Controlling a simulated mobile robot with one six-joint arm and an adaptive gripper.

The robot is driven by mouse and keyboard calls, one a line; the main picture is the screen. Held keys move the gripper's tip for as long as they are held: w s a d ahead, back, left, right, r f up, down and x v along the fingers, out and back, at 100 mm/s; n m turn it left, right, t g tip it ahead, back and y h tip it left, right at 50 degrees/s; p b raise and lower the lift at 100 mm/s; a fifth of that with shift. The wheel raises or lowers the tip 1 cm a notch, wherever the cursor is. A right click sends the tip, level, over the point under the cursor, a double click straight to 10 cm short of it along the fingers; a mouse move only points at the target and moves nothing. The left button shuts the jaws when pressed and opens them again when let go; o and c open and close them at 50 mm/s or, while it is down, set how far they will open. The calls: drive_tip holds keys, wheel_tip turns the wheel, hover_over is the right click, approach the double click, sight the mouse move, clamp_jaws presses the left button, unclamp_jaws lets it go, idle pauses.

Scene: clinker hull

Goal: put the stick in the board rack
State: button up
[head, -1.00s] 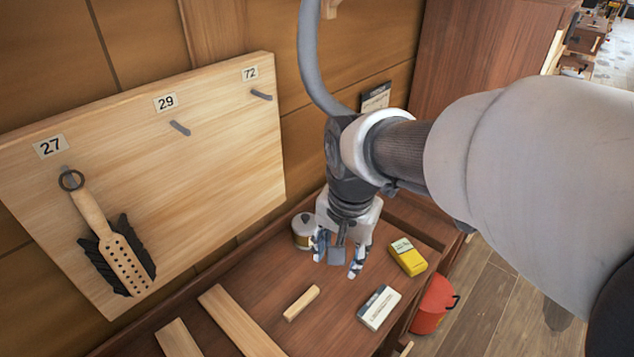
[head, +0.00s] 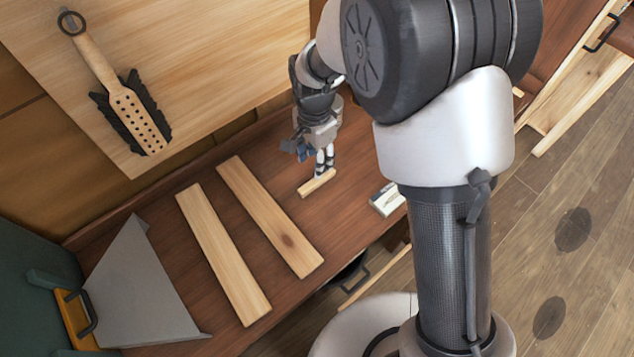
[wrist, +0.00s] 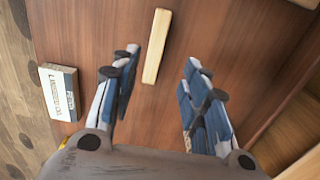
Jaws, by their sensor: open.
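The stick (head: 318,183) is a short pale wooden bar lying on the brown bench top. It also shows in the wrist view (wrist: 156,45), lengthwise, lying ahead of and between the two fingers. My gripper (head: 325,164) is open, pointing down close above the stick. I cannot tell whether a fingertip touches it. No board rack is clearly recognizable; a pale wooden frame (head: 580,85) stands at the upper right, and I cannot tell whether it is the rack.
Two long planks (head: 222,255) (head: 270,217) lie left of the stick. A grey triangular metal piece (head: 143,295) is at the bench's left end. A white labelled box (head: 387,199) lies right of the stick. A wall board (head: 190,60) holds a perforated paddle (head: 125,103).

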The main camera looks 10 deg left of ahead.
sight(317, 182)
wheel_tip(317, 182, down, 2)
drive_tip(key=shift+f, duration=0.2)
drive_tip(key=f+b, duration=0.2)
drive_tip(key=f, duration=0.3)
drive_tip(key=shift+s+d+f+b, duration=0.1)
drive_tip(key=shift+s+d+b, duration=0.15)
drive_tip(key=shift+b, duration=0.15)
clamp_jaws()
